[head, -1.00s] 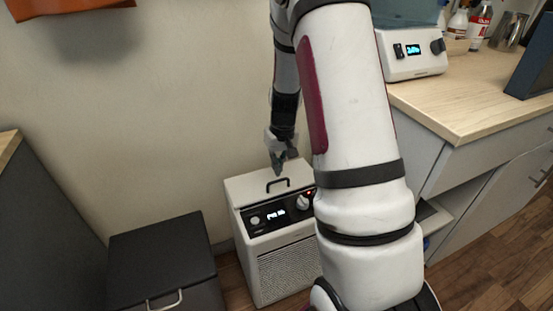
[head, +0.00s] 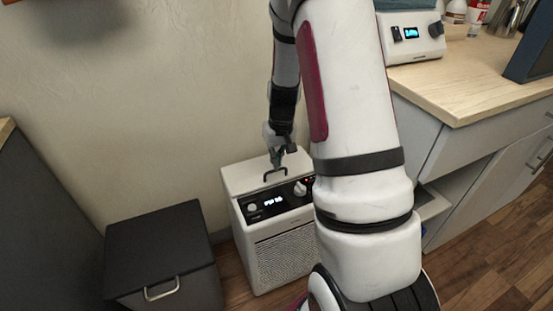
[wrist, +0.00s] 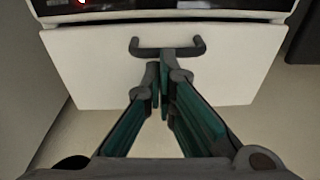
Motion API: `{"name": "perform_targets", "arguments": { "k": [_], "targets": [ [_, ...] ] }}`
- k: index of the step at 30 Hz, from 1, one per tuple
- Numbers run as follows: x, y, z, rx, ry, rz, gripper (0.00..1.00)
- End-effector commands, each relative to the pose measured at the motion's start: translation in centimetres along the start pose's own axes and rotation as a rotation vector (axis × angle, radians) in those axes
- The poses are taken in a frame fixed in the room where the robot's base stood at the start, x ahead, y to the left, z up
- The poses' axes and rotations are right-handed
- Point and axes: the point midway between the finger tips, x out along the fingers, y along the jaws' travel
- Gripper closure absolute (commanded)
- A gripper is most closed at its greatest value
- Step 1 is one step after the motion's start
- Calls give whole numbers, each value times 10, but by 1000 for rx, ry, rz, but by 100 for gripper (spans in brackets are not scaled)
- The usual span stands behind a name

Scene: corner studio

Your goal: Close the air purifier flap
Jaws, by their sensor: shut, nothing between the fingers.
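The air purifier (head: 281,256) is a white box on the floor against the wall, with a black control panel and a lit display on its front. Its white top flap (head: 243,176) lies flat or nearly so and carries a black bar handle (head: 276,171). In the wrist view the flap (wrist: 95,65) and its handle (wrist: 168,44) fill the upper middle. My gripper (head: 277,163) points down just above the flap, beside the handle. In the wrist view my gripper (wrist: 160,70) is shut and empty, its fingertips by the handle. Whether they touch it I cannot tell.
A dark box with a metal handle (head: 160,262) stands to the left of the purifier. A wooden counter (head: 450,85) with drawers is at the right, with a white appliance (head: 411,40) on it. The wall is close behind the purifier.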

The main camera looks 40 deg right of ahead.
Motion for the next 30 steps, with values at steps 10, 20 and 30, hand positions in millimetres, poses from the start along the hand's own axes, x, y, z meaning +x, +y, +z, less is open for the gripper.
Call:
{"name": "perform_targets", "arguments": {
  "k": [10, 20, 30],
  "targets": [
    [-26, -6, -12, -2, -2, -1, 100],
    [-93, -8, -12, -3, 3, 0, 100],
    [-130, -8, -9, -2, 0, 0, 100]
  ]
}}
